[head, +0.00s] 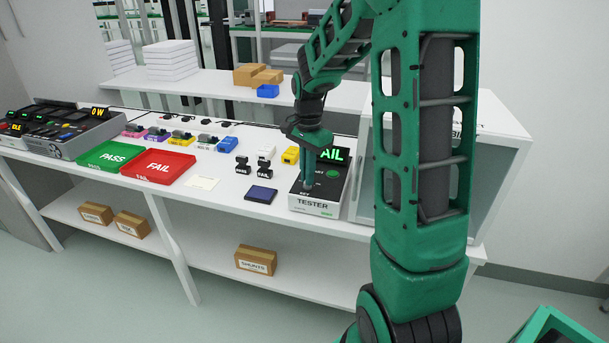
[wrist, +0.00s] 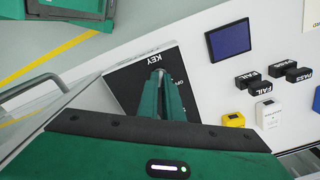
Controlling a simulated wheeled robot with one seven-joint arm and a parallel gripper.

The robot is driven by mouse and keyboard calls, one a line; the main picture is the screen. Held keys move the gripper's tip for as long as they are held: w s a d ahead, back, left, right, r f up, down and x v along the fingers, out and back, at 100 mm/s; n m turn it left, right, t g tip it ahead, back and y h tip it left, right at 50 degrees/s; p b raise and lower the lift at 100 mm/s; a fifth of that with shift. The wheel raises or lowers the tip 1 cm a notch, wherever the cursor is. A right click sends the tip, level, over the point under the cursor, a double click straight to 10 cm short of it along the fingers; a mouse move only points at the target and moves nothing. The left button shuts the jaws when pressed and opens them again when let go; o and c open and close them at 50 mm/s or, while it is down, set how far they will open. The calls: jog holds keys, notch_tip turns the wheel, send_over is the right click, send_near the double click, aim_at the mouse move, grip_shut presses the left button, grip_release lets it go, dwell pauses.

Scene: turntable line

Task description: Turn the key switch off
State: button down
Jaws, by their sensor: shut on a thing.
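The tester (head: 314,206) is a white box with a black top at the right end of the bench. Its lit green display (head: 332,155) reads "AIL", with the start hidden by my arm. My gripper (head: 308,184) points down at the tester's front left corner. In the wrist view my gripper (wrist: 158,76) is shut beside the printed "KEY" label, on the tester's black top (wrist: 127,85). It is shut on the key switch, which the fingers almost wholly hide. I cannot tell which way the key is turned.
A dark blue pad (head: 261,194) lies left of the tester. PASS and FAIL stamps (head: 264,170) and a yellow block (head: 290,155) stand behind the pad. A red FAIL tray (head: 158,167) and green PASS tray (head: 112,155) lie farther left. A glass-sided cabinet (head: 480,170) stands on the right.

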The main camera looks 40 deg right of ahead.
jog(key=n, duration=0.7)
jog(key=shift+w+r, duration=0.1)
jog(key=shift+w, duration=0.05)
jog(key=n, duration=0.7)
jog(key=shift+w+n, duration=0.1)
jog(key=shift+n, duration=0.2)
jog(key=c, duration=2)
grip_release()
jog(key=shift+c, duration=0.2)
jog(key=shift+o, duration=0.6)
notch_tip(320, 180, up, 11)
jog(key=shift+f, duration=0.2)
